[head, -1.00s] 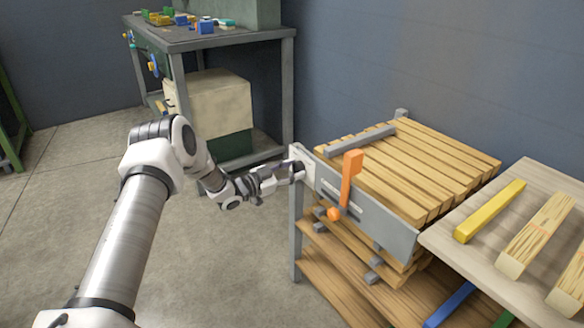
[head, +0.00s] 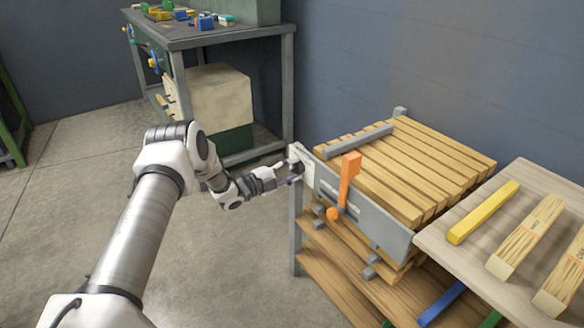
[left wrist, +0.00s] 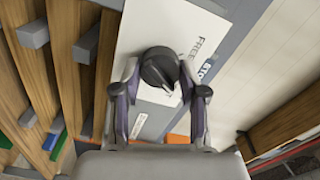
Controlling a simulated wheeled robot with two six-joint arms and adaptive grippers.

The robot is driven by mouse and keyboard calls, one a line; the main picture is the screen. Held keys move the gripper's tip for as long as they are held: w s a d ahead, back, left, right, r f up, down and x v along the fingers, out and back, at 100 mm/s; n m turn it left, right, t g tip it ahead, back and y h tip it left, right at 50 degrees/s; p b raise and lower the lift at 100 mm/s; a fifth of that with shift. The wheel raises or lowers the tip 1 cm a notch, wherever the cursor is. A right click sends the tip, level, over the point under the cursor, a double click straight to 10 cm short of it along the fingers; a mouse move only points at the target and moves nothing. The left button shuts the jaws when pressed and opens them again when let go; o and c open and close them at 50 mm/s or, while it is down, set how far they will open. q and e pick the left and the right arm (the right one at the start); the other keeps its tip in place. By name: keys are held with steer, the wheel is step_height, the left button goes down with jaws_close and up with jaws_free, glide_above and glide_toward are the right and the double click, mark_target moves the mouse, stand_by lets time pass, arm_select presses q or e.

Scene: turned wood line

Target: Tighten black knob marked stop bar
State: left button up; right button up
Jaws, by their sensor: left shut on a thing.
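The black knob (left wrist: 159,68) sits on a white label plate (left wrist: 145,45) with printed words, of which "FREE" can be read. The plate also shows in the head view (head: 306,166), at the left end of the rack's grey front panel (head: 365,213). My left gripper (head: 296,171) is at this plate. In the left wrist view my left gripper (left wrist: 158,85) has a finger on each side of the knob and is shut on it. In the head view the gripper hides the knob. My right gripper is in neither view.
An orange lever (head: 348,178) stands up from the front panel, right of my left gripper. Wooden slats (head: 420,165) lie behind the panel. A side table (head: 470,225) with a yellow bar (head: 484,212) is at right. Open floor (head: 235,270) lies in front.

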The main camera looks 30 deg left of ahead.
arm_select(q)
steer(key=shift+m+p, duration=0.35)
steer(key=shift+m, duration=0.85)
steer(key=o, duration=1.1)
steer(key=shift+o, duration=0.2)
steer(key=v, duration=1.2)
steer(key=shift+f, duration=0.1)
